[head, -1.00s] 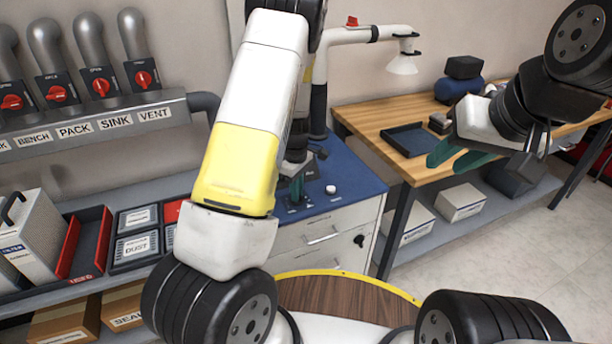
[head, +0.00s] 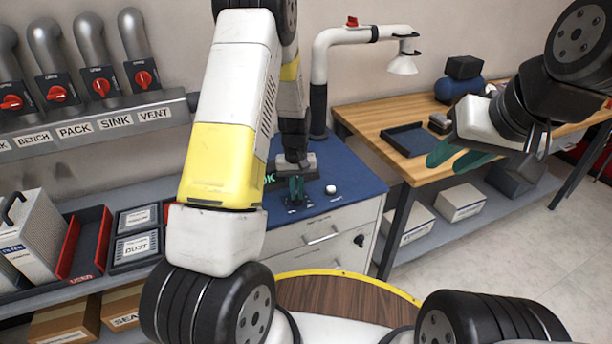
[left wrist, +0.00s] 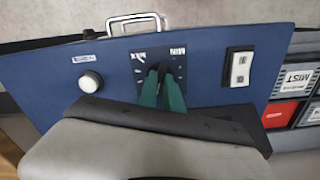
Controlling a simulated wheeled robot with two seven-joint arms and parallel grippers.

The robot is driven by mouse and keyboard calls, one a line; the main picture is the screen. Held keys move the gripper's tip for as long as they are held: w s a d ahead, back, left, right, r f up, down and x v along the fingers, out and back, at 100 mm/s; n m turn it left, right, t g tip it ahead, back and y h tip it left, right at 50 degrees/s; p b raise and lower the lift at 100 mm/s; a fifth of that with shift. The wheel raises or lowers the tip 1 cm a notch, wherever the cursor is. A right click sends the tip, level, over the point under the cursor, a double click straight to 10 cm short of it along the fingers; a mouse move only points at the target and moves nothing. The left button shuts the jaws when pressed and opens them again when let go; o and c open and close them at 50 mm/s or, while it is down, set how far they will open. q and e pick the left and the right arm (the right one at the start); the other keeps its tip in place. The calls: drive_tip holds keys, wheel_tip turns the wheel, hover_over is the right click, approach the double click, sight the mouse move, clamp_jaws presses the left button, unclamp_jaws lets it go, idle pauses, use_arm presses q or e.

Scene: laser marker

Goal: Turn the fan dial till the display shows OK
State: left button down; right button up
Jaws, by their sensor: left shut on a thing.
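The fan dial sits on the blue top of the cabinet (head: 350,178), between the green fingertips of my left gripper (head: 296,190). My left gripper is shut on the dial, and the fingers hide most of it. In the left wrist view the fingers (left wrist: 162,88) meet over a dark dial plate (left wrist: 140,68) with white marks and labels. Green lit letters on the display (head: 270,178) show beside my left arm; a K is readable, and the rest is partly hidden. My right gripper (head: 457,156) hangs open and empty in front of the wooden bench.
A white round knob (head: 330,189) is right of the dial on the same top. A switch plate (left wrist: 239,68) shows in the left wrist view. A white extraction arm (head: 345,37) stands behind. Red-handled valves (head: 57,94) line the left wall. A dark tray (head: 408,139) lies on the bench.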

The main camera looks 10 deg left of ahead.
sight(297, 195)
use_arm(q)
drive_tip(key=shift+m, duration=1.9)
drive_tip(key=c, duration=1.5)
unclamp_jaws()
drive_tip(key=shift+r, duration=3.95)
drive_tip(key=shift+r, duration=0.1)
